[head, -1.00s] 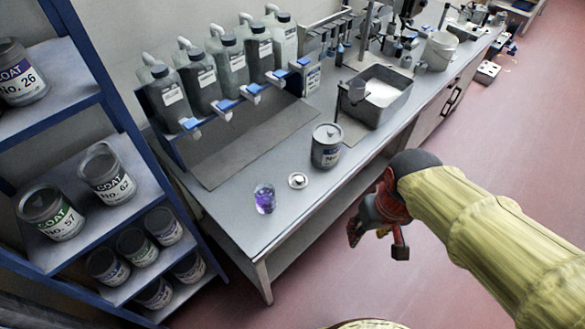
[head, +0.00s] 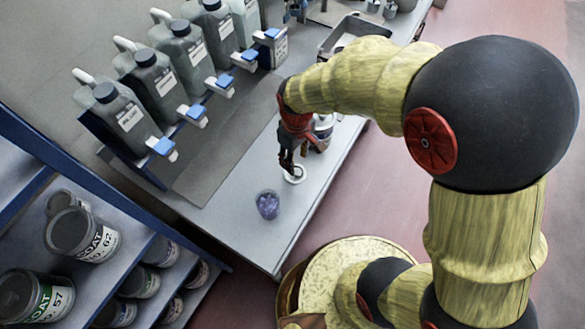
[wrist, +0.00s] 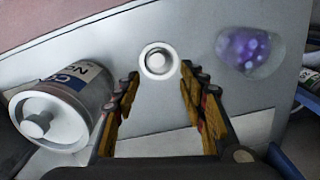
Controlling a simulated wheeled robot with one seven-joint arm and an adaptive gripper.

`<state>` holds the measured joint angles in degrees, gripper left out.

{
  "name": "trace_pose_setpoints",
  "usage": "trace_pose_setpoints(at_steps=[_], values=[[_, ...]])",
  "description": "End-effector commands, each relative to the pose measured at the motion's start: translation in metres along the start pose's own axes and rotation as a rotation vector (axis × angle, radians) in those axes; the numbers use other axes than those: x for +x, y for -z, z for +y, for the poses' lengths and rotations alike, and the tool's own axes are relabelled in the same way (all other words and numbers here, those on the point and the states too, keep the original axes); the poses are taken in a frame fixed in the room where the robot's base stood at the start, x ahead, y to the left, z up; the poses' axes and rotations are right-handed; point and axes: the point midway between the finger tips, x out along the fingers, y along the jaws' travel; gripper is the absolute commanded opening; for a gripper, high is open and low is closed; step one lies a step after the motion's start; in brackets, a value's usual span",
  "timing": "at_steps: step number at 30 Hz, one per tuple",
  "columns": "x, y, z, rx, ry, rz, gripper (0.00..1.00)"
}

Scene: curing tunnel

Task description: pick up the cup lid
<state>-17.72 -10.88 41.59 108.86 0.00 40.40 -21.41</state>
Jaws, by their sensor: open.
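The cup lid, a small white disc with a grey knob, lies on the bench top; it shows in the wrist view (wrist: 158,61) and in the head view (head: 295,174). My gripper (wrist: 157,95) is open and empty, its two fingers pointing toward the lid, which appears centred just beyond the fingertips. In the head view my gripper (head: 290,165) hangs over the bench beside the lid and partly overlaps it. I cannot tell the exact height of the fingertips above the bench.
A purple speckled cup (wrist: 248,50) stands right of the lid in the wrist view. A labelled can (wrist: 65,105) is close to the left finger. Bottles with blue-tipped taps (head: 130,120) line the back. The bench (head: 235,220) has clear room near its front corner.

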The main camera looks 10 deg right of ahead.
Motion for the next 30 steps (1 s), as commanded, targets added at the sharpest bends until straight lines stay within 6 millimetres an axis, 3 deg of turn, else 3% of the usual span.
trace_pose_setpoints(at_steps=[11,20,28,30], values=[[0.033,-0.001,0.001,-0.004,0.000,0.000,0.42],[0.073,-0.004,0.004,-0.004,0.001,-0.002,0.42],[0.076,-0.004,0.004,-0.004,0.000,0.000,0.42],[0.076,-0.004,0.004,-0.004,0.000,0.000,0.38]])
